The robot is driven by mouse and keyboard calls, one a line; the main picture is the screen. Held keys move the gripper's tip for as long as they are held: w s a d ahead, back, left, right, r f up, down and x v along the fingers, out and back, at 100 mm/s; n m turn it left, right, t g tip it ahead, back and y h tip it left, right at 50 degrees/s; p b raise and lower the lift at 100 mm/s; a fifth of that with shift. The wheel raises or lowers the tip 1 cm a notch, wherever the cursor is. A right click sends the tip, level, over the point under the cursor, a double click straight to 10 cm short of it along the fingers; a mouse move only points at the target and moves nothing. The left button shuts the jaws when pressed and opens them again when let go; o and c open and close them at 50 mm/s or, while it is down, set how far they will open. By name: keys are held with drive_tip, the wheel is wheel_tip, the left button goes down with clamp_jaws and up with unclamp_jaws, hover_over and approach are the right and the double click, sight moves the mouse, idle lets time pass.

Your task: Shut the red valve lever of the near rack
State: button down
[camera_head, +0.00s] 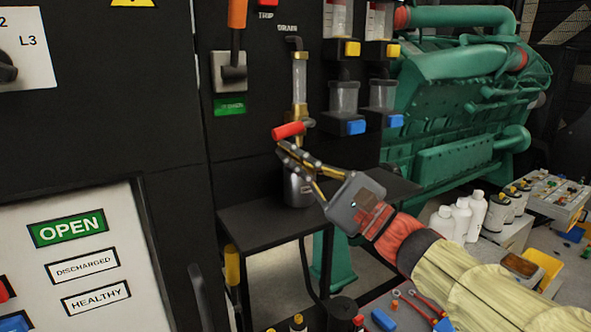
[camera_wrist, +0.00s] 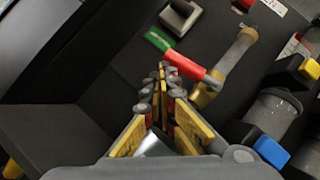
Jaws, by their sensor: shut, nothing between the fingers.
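The red valve lever (camera_head: 289,130) sticks out leftward, roughly level, from a brass valve on the drain pipe (camera_head: 299,80) of the black panel. In the wrist view the red lever (camera_wrist: 186,66) lies just beyond my fingertips, with its brass valve (camera_wrist: 204,94) to the lower right. My gripper (camera_head: 281,148) is shut and empty, its tips just below the lever's free end. The wrist view also shows the closed fingers (camera_wrist: 162,70) beside the lever. I cannot tell whether they touch it.
A metal can (camera_head: 298,190) stands under the valve on a black shelf (camera_head: 245,222). Clear bowls with blue caps (camera_head: 356,127) hang close to the right. An orange-handled switch (camera_head: 236,15) is above left. A green engine (camera_head: 460,90) stands behind; white bottles (camera_head: 462,215) are at right.

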drive_tip(key=shift+s+a+r+b, duration=0.1)
drive_tip(key=shift+a+r+b, duration=0.05)
drive_tip(key=shift+r+b, duration=0.15)
drive_tip(key=shift+f, duration=0.1)
idle(0.4)
drive_tip(key=f+b, duration=0.4)
drive_tip(key=shift+s+d, duration=0.1)
drive_tip(key=shift+d, duration=0.2)
drive_tip(key=s+d+f, duration=0.1)
drive_tip(key=s, duration=0.1)
drive_tip(key=s+d+f, duration=0.4)
drive_tip(key=s, duration=0.1)
drive_tip(key=shift+d+f, duration=0.1)
drive_tip(key=shift+f, duration=0.1)
